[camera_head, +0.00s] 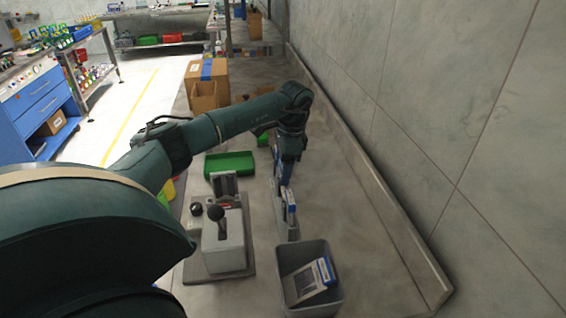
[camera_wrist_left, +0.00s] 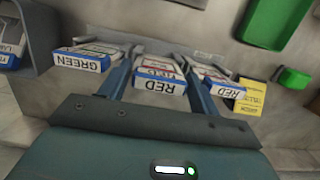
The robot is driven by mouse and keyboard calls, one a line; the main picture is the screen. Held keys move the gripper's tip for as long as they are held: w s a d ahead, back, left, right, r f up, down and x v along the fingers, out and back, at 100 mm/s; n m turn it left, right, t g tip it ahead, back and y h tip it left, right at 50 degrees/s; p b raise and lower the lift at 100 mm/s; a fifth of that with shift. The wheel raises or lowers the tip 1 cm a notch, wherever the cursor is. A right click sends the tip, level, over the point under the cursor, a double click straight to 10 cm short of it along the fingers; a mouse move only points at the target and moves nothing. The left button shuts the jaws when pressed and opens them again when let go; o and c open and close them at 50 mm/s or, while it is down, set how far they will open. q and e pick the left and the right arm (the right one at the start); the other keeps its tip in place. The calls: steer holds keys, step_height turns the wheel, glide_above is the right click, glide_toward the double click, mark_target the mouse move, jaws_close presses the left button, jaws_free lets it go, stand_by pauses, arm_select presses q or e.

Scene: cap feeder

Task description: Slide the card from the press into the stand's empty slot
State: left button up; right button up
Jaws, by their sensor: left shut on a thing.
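My left gripper (camera_wrist_left: 160,88) has its two fingers on either side of a card labelled RED (camera_wrist_left: 158,84) and is shut on it. In the head view my left gripper (camera_head: 285,178) hangs over the narrow grey stand (camera_head: 284,226), where blue-edged card (camera_head: 290,207) edges show. In the wrist view a GREEN card (camera_wrist_left: 82,61) is left of the held card and another RED card (camera_wrist_left: 221,85) is right of it. The held card's lower end is hidden, so I cannot tell how deep it sits. The grey press (camera_head: 223,248) with a black-knobbed lever stands left of the stand.
A grey bin (camera_head: 283,268) with cards stands in front of the stand. A green tray (camera_head: 230,156) lies behind the press. A yellow card (camera_wrist_left: 250,98) shows at the right of the wrist view. Cardboard boxes stand farther back, and a wall runs along the right. Bench space right of the stand is clear.

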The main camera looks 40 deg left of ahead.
arm_select(q)
steer(key=shift+f, duration=0.2)
steer(key=shift+f, duration=0.6)
steer(key=o, duration=1)
steer(key=c, duration=0.3)
steer(key=shift+r, duration=0.15)
steer(key=shift+r+p, duration=1.1)
steer(key=shift+r, duration=4.3)
